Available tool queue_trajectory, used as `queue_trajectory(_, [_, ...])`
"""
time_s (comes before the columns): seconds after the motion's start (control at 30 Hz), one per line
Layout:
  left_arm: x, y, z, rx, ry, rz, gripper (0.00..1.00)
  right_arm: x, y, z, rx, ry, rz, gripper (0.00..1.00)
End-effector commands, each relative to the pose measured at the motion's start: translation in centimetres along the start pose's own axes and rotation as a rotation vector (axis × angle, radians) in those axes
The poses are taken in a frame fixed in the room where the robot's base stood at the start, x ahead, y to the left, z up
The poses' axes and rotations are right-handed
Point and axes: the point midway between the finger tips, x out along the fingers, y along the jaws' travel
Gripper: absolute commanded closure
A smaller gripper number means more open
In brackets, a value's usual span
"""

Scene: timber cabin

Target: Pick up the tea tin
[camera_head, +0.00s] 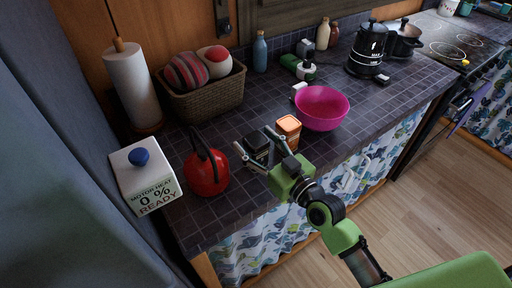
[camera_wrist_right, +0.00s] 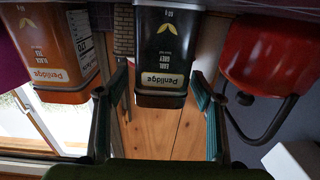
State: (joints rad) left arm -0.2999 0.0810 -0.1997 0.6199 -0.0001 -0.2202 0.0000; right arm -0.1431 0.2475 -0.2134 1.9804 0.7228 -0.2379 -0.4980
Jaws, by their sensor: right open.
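A dark tea tin labelled Earl Grey (camera_head: 257,147) stands on the tiled counter. It shows upside down in the right wrist view (camera_wrist_right: 165,45). An orange tea tin (camera_head: 288,127) stands close to its right; in the wrist view it is at the left (camera_wrist_right: 58,48). My right gripper (camera_head: 253,139) is open, its two fingers on either side of the dark tin, with gaps showing in the wrist view (camera_wrist_right: 159,78). Whether the fingers touch it, I cannot tell. My left gripper is not in view.
A red kettle (camera_head: 207,175) stands left of the dark tin, and a white box with a blue knob (camera_head: 145,182) is further left. A pink bowl (camera_head: 321,107) is right of the orange tin. Behind are a wicker basket (camera_head: 207,102) and a paper towel roll (camera_head: 132,88).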

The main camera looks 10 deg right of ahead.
Motion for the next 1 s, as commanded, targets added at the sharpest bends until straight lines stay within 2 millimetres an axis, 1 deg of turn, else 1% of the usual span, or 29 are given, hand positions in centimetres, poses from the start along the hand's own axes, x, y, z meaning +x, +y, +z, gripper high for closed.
queue_trajectory(0.2, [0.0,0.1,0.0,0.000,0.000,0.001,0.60,0.1,0.0,0.1,0.000,-0.001,0.000,0.39])
queue_trajectory(0.27, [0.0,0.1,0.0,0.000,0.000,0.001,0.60,0.1,0.0,0.1,0.000,-0.001,0.000,0.54])
queue_trajectory(0.3, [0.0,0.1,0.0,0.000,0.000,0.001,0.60,0.1,0.0,0.1,0.000,-0.001,0.000,0.65])
queue_trajectory(0.4, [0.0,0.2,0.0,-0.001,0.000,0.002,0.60,0.1,0.0,0.1,0.000,-0.001,0.000,0.87])
queue_trajectory(0.77, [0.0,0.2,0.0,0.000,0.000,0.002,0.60,0.1,0.0,-0.3,0.000,0.003,0.000,0.87])
queue_trajectory(0.87, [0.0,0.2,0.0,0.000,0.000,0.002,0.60,0.1,0.0,-1.1,0.000,0.006,0.000,0.87])
queue_trajectory(0.97, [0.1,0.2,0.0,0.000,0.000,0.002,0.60,0.1,0.0,-2.6,-0.001,0.008,0.000,0.87])
queue_trajectory(1.0, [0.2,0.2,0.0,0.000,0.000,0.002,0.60,0.1,0.0,-3.4,0.000,0.010,0.001,0.87])
